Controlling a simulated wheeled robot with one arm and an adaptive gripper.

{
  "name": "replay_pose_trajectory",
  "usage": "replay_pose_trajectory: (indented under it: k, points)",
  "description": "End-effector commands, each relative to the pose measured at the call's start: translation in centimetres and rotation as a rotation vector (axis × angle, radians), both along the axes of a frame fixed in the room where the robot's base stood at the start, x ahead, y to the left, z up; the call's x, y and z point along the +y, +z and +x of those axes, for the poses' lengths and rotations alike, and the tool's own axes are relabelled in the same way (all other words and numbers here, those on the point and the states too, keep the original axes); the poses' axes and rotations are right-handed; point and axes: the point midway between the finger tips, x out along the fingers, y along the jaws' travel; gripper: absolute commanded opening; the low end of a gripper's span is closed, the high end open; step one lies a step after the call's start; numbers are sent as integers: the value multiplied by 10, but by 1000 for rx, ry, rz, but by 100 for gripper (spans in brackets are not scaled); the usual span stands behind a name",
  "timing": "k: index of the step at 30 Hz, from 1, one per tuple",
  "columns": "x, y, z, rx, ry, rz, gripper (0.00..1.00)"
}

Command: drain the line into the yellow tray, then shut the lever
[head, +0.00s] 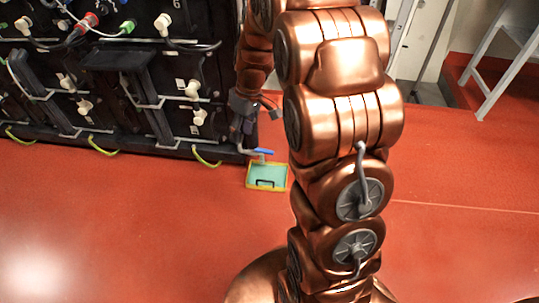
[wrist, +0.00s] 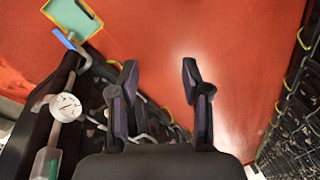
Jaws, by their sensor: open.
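The yellow tray (head: 267,188) lies on the red floor by the right end of the battery rack. Its inside is green-teal; I cannot tell whether it holds liquid. A black bracket-like shape shows in it. In the wrist view the tray (wrist: 72,15) is at the top left. The blue lever (head: 264,152) sits just above the tray's far edge on a grey pipe; in the wrist view the lever (wrist: 62,39) slants beside the tray. My gripper (wrist: 160,75) is open and empty, apart from the lever and to its right. In the head view my arm partly hides it.
A round white gauge (wrist: 66,107) is on the pipework below the lever in the wrist view. The battery rack (head: 110,85) with cables fills the head view's upper left. A grey step ladder (head: 500,60) stands at upper right. The red floor in front is clear.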

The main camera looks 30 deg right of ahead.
Motion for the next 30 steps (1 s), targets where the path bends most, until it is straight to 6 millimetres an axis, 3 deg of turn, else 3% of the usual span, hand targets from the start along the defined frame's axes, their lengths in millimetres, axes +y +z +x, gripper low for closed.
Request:
replay_pose_trajectory:
  k: [1,9,15,24,30]
  points:
    - [-11,-25,13,-14,10,8,48]
    - [-70,-108,77,-131,87,27,48]
    - [-119,-176,113,-213,142,24,48]
    - [-193,-276,147,-330,214,-10,48]
    - [-221,-311,155,-373,244,-31,48]
